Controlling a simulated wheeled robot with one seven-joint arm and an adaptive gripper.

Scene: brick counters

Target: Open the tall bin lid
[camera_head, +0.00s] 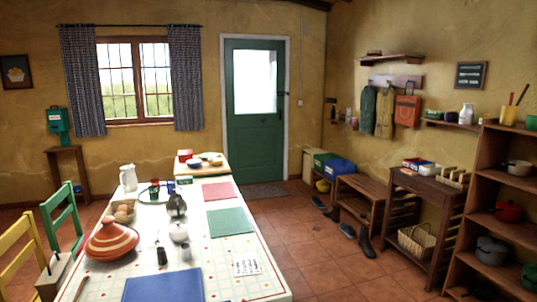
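No bin with a clearly visible lid can be made out. A cream upright box-like thing (309,165) stands at the wall just right of the green door, partly hidden by a green box (324,160) and a blue box (340,167). It is too small to tell whether it is the tall bin or whether it has a lid. My gripper is not in view.
A long table (272,285) with a striped tagine (110,240), mats and dishes fills the lower left. Chairs stand at its left. Along the right wall are a bench (358,188), a side table (425,185) and shelves (510,230). Shoes lie beside the open tiled floor (310,240).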

